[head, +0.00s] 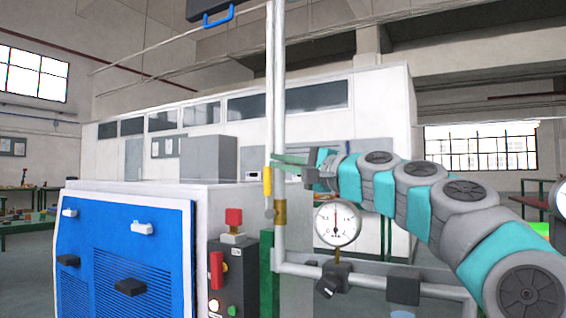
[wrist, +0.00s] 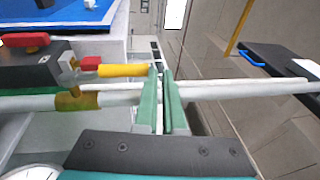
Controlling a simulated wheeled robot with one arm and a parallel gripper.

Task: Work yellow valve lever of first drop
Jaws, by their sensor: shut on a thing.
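The yellow valve lever (head: 267,182) stands upright along the left side of the white vertical pipe (head: 279,100) in the head view. Its brass-coloured fitting (head: 280,212) is on the pipe below. In the wrist view the lever (wrist: 122,70) lies beside the pipe, with its free end at the green fingers. My gripper (head: 276,160) reaches in from the right at the lever's upper end. In the wrist view my gripper (wrist: 159,72) is shut on the lever's tip. The fingers partly hide the pipe and the exact contact.
A blue generator panel (head: 125,250) and a control box with red switches (head: 217,270) stand left of the pipe. A round gauge (head: 337,223) and horizontal pipework (head: 370,278) lie below my arm. A dark box with a blue handle (head: 219,17) is overhead.

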